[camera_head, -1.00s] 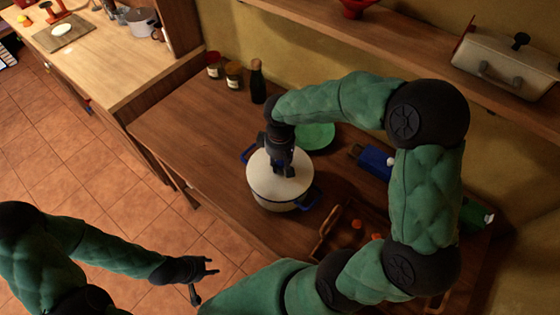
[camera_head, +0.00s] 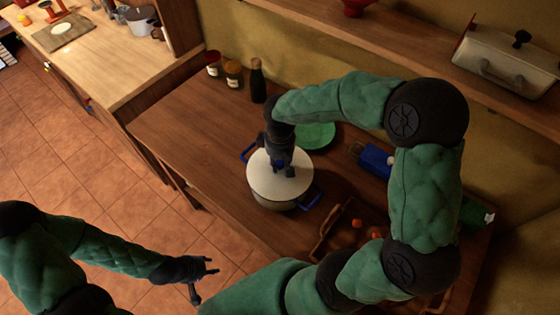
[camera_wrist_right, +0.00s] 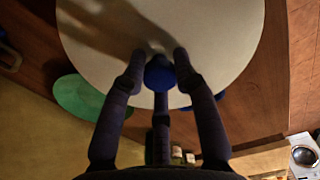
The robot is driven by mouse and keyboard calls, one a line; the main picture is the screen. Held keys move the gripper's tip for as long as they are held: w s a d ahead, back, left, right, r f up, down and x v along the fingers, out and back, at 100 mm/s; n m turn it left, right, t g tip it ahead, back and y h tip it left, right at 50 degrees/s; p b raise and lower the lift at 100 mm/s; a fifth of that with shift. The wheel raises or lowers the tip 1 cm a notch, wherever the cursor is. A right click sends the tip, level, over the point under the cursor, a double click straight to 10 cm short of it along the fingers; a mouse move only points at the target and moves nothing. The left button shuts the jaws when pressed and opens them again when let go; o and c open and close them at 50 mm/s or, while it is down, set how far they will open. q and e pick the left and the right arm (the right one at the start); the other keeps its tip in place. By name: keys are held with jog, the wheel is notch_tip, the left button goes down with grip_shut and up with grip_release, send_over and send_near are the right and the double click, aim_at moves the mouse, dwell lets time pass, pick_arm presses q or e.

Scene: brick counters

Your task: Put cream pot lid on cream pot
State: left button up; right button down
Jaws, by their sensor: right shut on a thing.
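The cream pot lid (camera_head: 268,186) is a pale round disc with a blue knob (camera_wrist_right: 159,76). It sits over the cream pot (camera_head: 277,205) on the wooden counter, covering its opening. The pot's blue side handles (camera_head: 308,197) show on both sides. I cannot tell whether the lid touches the rim. My right gripper (camera_head: 285,169) reaches down from above and is shut on the lid's knob. In the right wrist view, the lid (camera_wrist_right: 215,45) fills the top and hides the pot's body. My left gripper (camera_head: 205,280) is open and empty, away from the counter over the tiled floor.
A green plate (camera_head: 316,136) lies behind the pot. Two jars (camera_head: 233,75) and a dark bottle (camera_head: 257,82) stand at the back. A blue item (camera_head: 375,160) and a wooden tray (camera_head: 330,228) with orange pieces lie right of the pot. The counter's left part is clear.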

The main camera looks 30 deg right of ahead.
jog(key=shift+f, duration=0.1)
dwell(0.3)
jog(key=c, duration=0.9)
grip_release()
jog(key=o, duration=0.5)
jog(key=shift+r+p, duration=2.7)
jog(key=shift+r, duration=0.85)
